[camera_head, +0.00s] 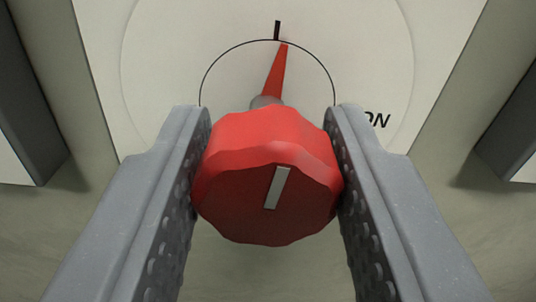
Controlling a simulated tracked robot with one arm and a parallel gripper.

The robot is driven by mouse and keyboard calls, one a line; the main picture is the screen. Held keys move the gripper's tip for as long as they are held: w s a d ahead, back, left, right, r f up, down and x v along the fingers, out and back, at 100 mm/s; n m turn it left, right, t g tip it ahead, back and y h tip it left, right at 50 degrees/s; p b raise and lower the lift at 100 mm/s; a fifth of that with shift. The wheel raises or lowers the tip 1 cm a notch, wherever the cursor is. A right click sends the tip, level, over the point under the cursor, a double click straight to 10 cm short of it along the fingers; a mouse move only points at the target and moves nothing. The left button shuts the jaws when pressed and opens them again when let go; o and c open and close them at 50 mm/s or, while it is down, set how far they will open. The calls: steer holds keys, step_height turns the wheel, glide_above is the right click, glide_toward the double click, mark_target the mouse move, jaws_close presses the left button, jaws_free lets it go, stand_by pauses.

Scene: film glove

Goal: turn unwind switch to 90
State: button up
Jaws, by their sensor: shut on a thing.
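The unwind switch is a red scalloped knob (265,222) with a white mark on its face. A red pointer behind it reaches up, a little right of vertical, close to the black tick at the top of the dial circle. The white dial plate (160,50) carries this circle and lettering at the right, of which "ON" shows. My gripper (268,165) is shut on the knob, one grey finger at its left side and one at its right. The fingers hide the lower sides of the plate and part of the lettering.
Dark grey blocks stand at the left edge (30,110) and right edge (515,120) of the view, apart from my fingers. The pale panel surface (270,280) shows bare below the knob.

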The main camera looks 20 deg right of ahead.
steer(key=m+p, duration=0.1)
steer(key=m, duration=0.3)
steer(key=shift+f, duration=0.1)
steer(key=m, duration=0.8)
steer(key=shift+s+f, duration=0.1)
steer(key=m+b, duration=0.1)
steer(key=m, duration=0.3)
steer(key=shift+d+m, duration=0.15)
steer(key=shift+m, duration=0.15)
steer(key=shift+s, duration=0.1)
steer(key=o, duration=0.8)
steer(key=shift+d+f, duration=0.1)
steer(key=shift+o, duration=0.8)
